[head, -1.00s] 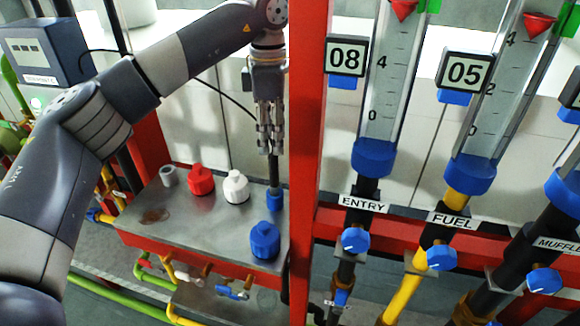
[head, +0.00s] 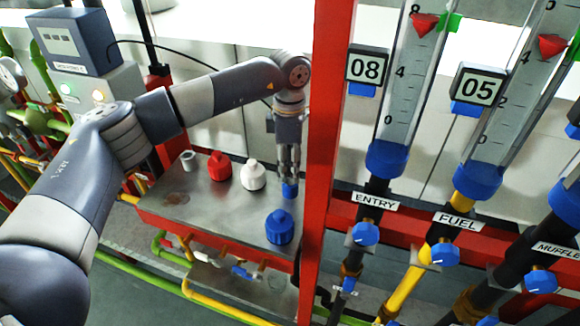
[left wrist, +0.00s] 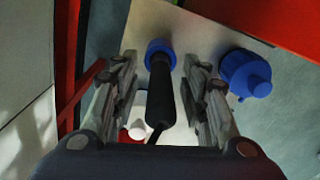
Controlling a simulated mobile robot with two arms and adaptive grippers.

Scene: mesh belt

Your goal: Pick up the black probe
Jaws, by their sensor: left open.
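The black probe (left wrist: 161,90) stands in a blue collar (left wrist: 160,50) on the metal-topped bench. In the left wrist view its dark shaft runs between the two fingers of my left gripper (left wrist: 160,64), with a gap on each side. In the head view my left gripper (head: 289,172) points down over the probe, fingertips just above the blue collar (head: 290,190), and its fingers hide most of the shaft. The left gripper is open. The right gripper is not in view.
The bench (head: 215,212) also holds a blue bottle (head: 279,228), a white bottle (head: 253,175), a red bottle (head: 219,166) and a small grey cup (head: 188,160). A red post (head: 325,130) rises close to the right of the gripper. Flow tubes stand beyond it.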

